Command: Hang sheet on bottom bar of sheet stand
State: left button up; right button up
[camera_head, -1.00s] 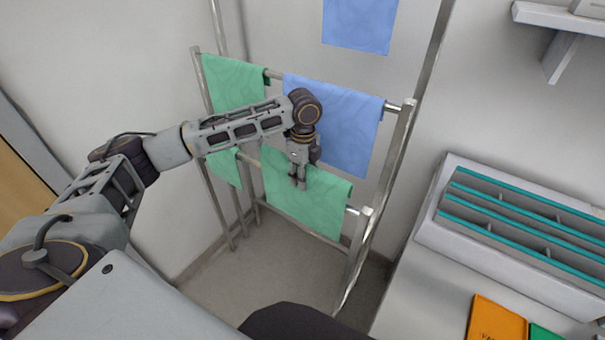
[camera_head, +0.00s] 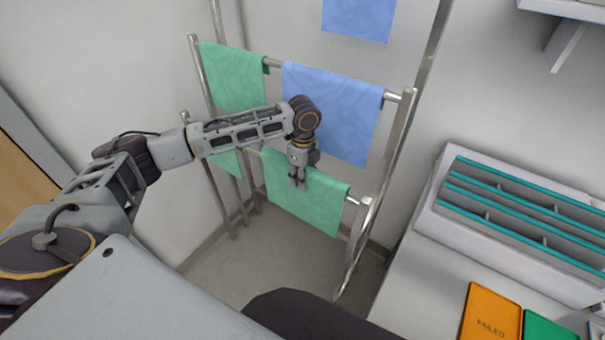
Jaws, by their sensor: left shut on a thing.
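The metal sheet stand (camera_head: 401,140) stands against the back wall, with an upper bar and a lower, bottom bar (camera_head: 352,200). A green sheet (camera_head: 310,207) hangs at the right part of the bottom bar. My left gripper (camera_head: 299,184) points down in front of this sheet and is shut on it near its top edge. Another green sheet (camera_head: 229,163) hangs on the bottom bar at the left, partly behind my arm. A green sheet (camera_head: 232,75) and a blue sheet (camera_head: 335,105) hang on the upper bar. My right gripper is not in view.
Another blue sheet (camera_head: 358,18) hangs higher up, cut off by the frame top. At right, a counter (camera_head: 420,300) holds a grey rack with teal edges (camera_head: 520,215), an orange "FAILED" tray (camera_head: 491,315) and a green tray (camera_head: 548,328). The floor under the stand is clear.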

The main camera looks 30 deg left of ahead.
pick_arm(q)
jog(key=shift+f, duration=1.25)
jog(key=o, duration=1.3)
jog(key=shift+w+r, duration=0.1)
jog(key=shift+r, duration=5.9)
jog(key=shift+f, duration=0.1)
